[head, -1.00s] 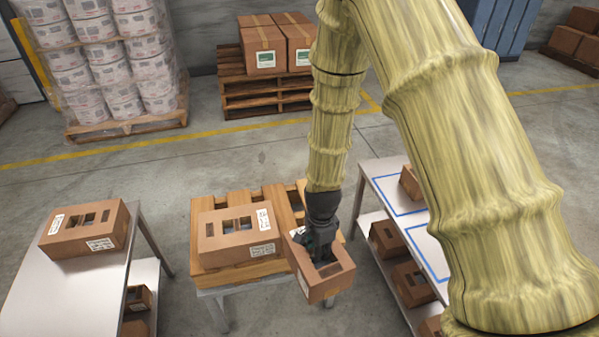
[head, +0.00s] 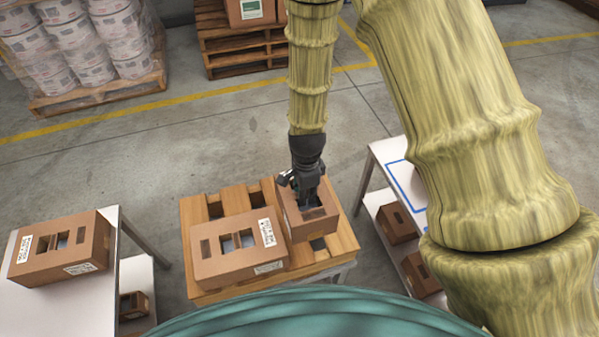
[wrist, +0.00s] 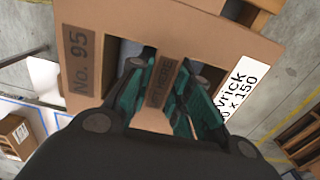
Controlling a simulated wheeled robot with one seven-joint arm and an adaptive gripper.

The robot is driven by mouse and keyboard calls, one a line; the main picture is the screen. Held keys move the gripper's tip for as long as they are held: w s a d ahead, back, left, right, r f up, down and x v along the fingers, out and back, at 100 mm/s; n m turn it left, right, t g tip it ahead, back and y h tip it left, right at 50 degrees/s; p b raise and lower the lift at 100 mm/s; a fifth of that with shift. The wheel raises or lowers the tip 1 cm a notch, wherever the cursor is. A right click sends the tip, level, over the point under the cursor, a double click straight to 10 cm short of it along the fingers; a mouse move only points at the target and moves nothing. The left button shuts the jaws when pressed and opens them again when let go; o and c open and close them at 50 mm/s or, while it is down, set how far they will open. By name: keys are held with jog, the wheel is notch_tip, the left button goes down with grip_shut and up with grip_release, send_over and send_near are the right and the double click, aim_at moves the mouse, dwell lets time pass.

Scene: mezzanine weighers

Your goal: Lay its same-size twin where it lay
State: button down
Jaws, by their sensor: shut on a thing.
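My gripper (head: 312,192) is shut on the bridge between two slots in the top of a brown carton (head: 316,232). In the wrist view this carton (wrist: 90,28) shows a "No. 95" plate and a white label partly reading "vrick" and "x 150". It is over the right part of the wooden pallet (head: 232,198), close beside a wider slotted carton (head: 215,262) that lies on the pallet's left part. I cannot tell whether the held carton touches the pallet. Another slotted carton (head: 48,262) lies on the left table (head: 40,305).
The right table (head: 385,152) has a blue outlined area, and cartons (head: 397,222) sit on its lower shelf. A small carton (head: 133,304) is under the left table. Wrapped buckets (head: 85,45) and a stacked pallet (head: 240,48) stand behind. Floor is clear between them.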

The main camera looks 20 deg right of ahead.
jog(key=shift+w, duration=0.25)
jog(key=shift+s+d+f+b, duration=0.1)
jog(key=shift+s+f+b, duration=0.1)
jog(key=shift+s+b, duration=0.55)
jog(key=shift+s+f, duration=0.2)
jog(key=shift+w+f+b, duration=0.6)
jog(key=shift+w+f, duration=0.3)
jog(key=shift+f, duration=0.15)
jog(key=shift+s+r, duration=0.35)
jog(key=shift+s, duration=0.15)
jog(key=shift+w+f, duration=0.3)
jog(key=shift+f, duration=0.05)
jog(key=shift+s, duration=0.1)
jog(key=shift+s, duration=0.1)
